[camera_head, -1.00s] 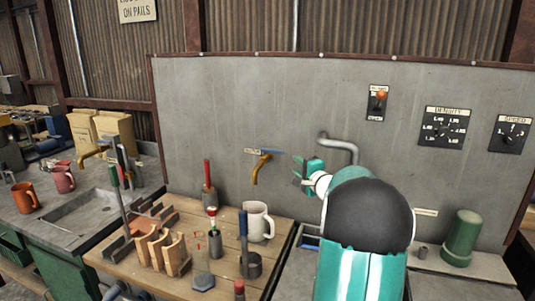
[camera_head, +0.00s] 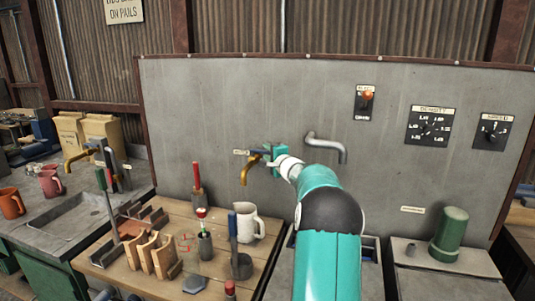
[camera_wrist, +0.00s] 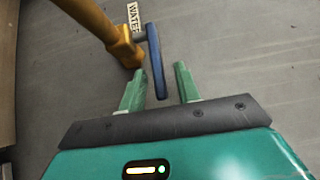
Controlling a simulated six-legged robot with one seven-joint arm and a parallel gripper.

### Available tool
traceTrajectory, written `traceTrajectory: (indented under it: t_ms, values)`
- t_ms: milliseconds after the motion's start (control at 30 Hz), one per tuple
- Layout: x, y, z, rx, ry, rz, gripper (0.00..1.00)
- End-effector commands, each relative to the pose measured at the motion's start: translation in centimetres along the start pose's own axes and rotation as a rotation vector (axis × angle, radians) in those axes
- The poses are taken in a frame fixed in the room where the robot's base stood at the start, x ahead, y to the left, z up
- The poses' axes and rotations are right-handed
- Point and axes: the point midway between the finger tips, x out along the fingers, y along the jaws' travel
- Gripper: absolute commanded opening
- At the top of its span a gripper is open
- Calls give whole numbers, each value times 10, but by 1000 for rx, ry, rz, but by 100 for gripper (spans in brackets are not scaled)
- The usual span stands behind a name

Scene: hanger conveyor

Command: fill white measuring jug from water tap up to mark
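The white measuring jug (camera_head: 248,224) stands upright on the wooden bench, below and slightly left of the water tap. The brass water tap (camera_head: 250,170) comes out of the grey panel; its brass body (camera_wrist: 122,48) and blue lever handle (camera_wrist: 156,62) show in the wrist view beside a "WATER" label. My gripper (camera_head: 270,160) is at the tap's handle. In the wrist view my gripper (camera_wrist: 160,86) is open, and the lower end of the blue handle lies between the two green fingers, nearer the left one. The inside of the jug and its mark cannot be made out.
The wooden bench (camera_head: 175,215) holds wooden racks, red-handled and blue-handled tools and a glass piece near the jug. A grey pipe spout (camera_head: 330,146) juts from the panel right of the tap. A second brass tap and sink (camera_head: 70,216) are at left.

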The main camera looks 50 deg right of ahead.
Motion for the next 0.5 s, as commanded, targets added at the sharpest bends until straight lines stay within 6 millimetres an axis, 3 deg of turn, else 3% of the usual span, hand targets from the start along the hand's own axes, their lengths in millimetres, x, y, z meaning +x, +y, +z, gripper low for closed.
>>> traceTrajectory:
  t_ms: [333, 367, 500]
  values:
    - [6, 0, 0, 1, 1, 0, 33]
    - [6, 0, 0, 1, 1, 0, 31]
    - [6, 0, 0, 0, 1, 0, 3]
